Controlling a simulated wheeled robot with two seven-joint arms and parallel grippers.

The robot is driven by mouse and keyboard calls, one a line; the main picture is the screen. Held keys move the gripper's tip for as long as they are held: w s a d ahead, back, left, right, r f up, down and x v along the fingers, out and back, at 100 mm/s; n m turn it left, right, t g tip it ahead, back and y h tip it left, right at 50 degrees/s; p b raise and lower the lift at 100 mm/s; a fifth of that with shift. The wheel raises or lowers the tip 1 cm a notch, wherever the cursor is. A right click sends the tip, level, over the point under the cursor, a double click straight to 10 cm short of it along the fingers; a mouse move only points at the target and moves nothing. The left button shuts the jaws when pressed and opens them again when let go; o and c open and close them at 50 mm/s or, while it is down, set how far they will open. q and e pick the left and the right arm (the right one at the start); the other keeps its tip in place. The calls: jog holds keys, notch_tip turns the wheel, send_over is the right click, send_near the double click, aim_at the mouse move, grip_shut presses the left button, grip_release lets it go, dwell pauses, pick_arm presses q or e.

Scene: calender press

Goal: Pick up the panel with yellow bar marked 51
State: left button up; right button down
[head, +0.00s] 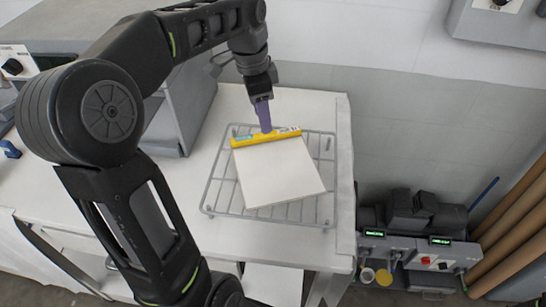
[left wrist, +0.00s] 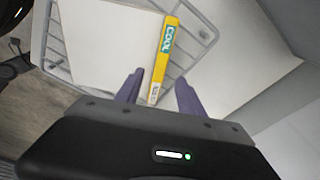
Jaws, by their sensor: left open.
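A white square panel (head: 278,175) with a yellow bar (head: 252,141) along its far edge lies on a wire rack (head: 215,195). In the left wrist view the yellow bar (left wrist: 165,55) carries a teal label reading "COOL" and a small white label at its near end. I cannot read a number 51. My left gripper (head: 265,129) points down at the bar with its purple fingers. In the left wrist view the left gripper (left wrist: 159,88) is open, with the bar's near end showing between its fingers. I cannot tell the height gap. My right gripper is not in view.
The rack stands on a white table (head: 188,222). A grey machine (head: 185,110) stands left of the rack, and a wall rises behind. Brown rolls (head: 510,215) and dark equipment with green displays (head: 408,240) are beyond the table's right edge.

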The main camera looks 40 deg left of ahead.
pick_arm(q)
jog(key=shift+f, duration=0.1)
jog(key=f, duration=0.3)
jog(key=f+p, duration=0.1)
jog(key=f, duration=0.1)
jog(key=shift+w+d, duration=0.2)
jog(key=shift+w, duration=0.05)
jog(key=shift+c, duration=0.5)
grip_shut()
dwell(0.3)
